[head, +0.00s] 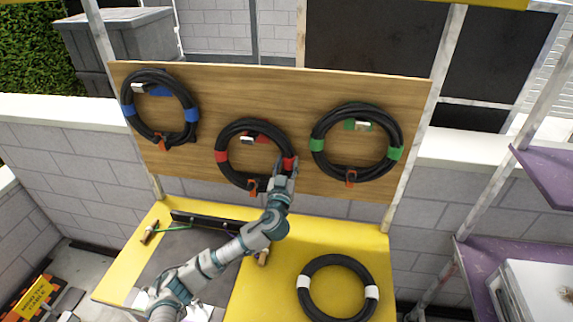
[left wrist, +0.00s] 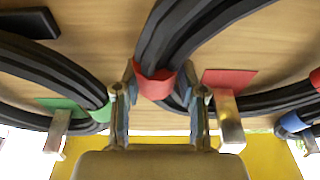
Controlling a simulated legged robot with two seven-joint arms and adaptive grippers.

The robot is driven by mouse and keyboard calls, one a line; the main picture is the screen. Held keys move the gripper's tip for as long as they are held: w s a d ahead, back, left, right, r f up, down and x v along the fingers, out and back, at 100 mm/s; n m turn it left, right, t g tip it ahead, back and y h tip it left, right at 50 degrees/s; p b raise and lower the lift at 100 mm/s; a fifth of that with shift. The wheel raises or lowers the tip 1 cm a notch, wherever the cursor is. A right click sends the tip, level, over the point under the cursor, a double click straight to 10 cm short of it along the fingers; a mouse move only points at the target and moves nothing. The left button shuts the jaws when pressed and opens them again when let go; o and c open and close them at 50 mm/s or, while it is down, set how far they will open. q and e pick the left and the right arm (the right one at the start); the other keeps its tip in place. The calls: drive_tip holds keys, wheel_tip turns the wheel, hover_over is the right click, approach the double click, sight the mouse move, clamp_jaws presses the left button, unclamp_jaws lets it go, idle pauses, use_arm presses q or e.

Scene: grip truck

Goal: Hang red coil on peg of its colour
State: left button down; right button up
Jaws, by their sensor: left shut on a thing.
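The red coil (head: 219,142), a black hose ring with red bands, is up against the wooden board. It surrounds the peg (head: 247,139) that sticks out of the red patch (head: 263,139); I cannot tell whether its weight rests there. My left gripper (head: 289,165) is shut on the coil's right side at a red band. In the left wrist view, the band (left wrist: 154,86) sits between the fingers (left wrist: 158,100), with the red patch (left wrist: 228,78) and metal peg (left wrist: 229,122) just right of them. The fingers hide part of the coil. My right gripper is out of view.
A blue-banded coil (head: 127,110) hangs left on the board (head: 290,90) and a green-banded coil (head: 318,144) hangs right, close to my gripper. A white-banded coil (head: 304,281) lies on the yellow table (head: 262,290). A purple shelf (head: 490,256) stands at right.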

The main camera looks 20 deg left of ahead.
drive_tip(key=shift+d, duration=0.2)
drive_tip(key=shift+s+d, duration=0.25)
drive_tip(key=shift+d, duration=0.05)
use_arm(q)
drive_tip(key=c, duration=0.6)
unclamp_jaws()
drive_tip(key=shift+w+d, duration=0.1)
drive_tip(key=shift+f, duration=0.2)
drive_tip(key=shift+s, duration=0.2)
drive_tip(key=v, duration=1.1)
drive_tip(key=shift+s, duration=0.25)
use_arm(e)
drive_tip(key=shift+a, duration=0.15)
